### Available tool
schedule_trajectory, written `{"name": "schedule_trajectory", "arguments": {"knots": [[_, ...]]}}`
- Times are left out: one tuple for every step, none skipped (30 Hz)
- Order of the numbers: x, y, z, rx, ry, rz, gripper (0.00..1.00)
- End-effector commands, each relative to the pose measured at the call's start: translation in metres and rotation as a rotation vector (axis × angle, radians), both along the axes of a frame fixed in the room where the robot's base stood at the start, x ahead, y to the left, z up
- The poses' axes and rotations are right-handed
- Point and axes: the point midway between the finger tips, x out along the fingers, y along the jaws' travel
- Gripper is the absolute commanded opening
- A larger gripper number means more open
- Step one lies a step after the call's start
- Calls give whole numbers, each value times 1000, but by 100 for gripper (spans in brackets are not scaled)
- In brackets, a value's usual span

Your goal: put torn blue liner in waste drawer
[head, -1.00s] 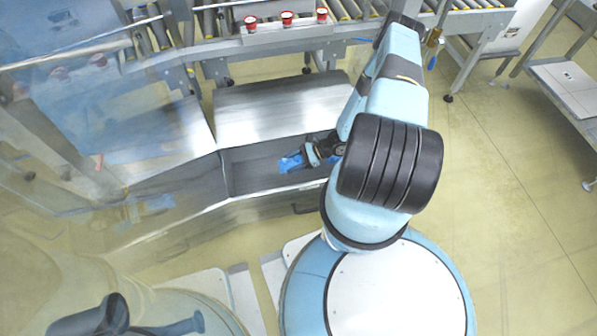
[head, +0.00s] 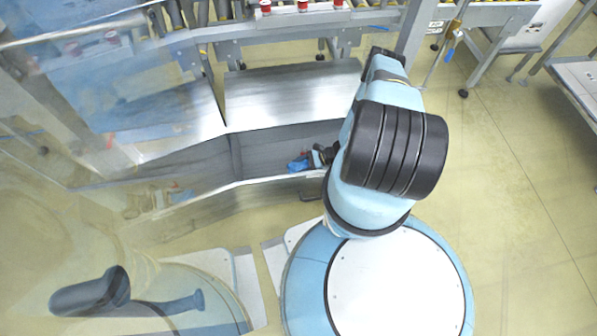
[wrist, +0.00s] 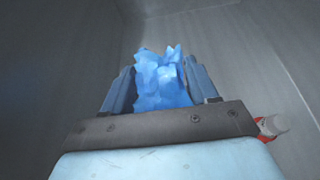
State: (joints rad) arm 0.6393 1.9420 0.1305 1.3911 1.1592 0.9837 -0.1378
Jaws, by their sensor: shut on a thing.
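The torn blue liner (wrist: 162,76) is a crumpled light-blue wad between the two fingers of my gripper (wrist: 160,88) in the wrist view. My gripper is shut on it. In the head view the liner (head: 298,164) shows as a small blue patch at the end of my gripper (head: 313,160), partly hidden by my arm. The open waste drawer (head: 262,152) is a grey metal bin below the steel cabinet top. The liner and gripper are inside its opening, near its right part. In the wrist view grey drawer walls (wrist: 225,50) surround the fingers.
A steel cabinet top (head: 290,95) stands behind the drawer. A roller conveyor with red buttons (head: 302,6) runs along the back. A reflective, see-through panel covers the left side. Yellow floor is clear on the right (head: 500,180). A table (head: 580,75) stands far right.

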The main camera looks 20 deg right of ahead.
Motion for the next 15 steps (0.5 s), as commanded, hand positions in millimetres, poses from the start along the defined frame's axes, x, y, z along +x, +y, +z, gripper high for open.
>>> {"name": "schedule_trajectory", "arguments": {"knots": [[0, 0, -4, 0, 0, 0, 31], [0, 0, -6, 0, 0, 0, 31], [0, 0, -7, 0, 0, 0, 31], [0, 0, -9, -1, 0, -1, 31], [0, 0, -12, -1, 0, -1, 31], [0, 0, -16, -1, 1, 0, 31], [-1, 1, -20, -1, 1, 1, 31], [0, 1, -24, -1, 1, 1, 31], [0, 1, -29, 0, 0, 1, 31], [0, 1, -33, -1, 1, 1, 31], [-1, 1, -37, -1, 1, 1, 31], [0, 0, -41, -2, -1, 0, 31], [0, 0, -43, -2, 0, 0, 31], [0, 0, -45, -1, 1, 0, 31], [0, 0, -47, -1, 1, 0, 31]]}}
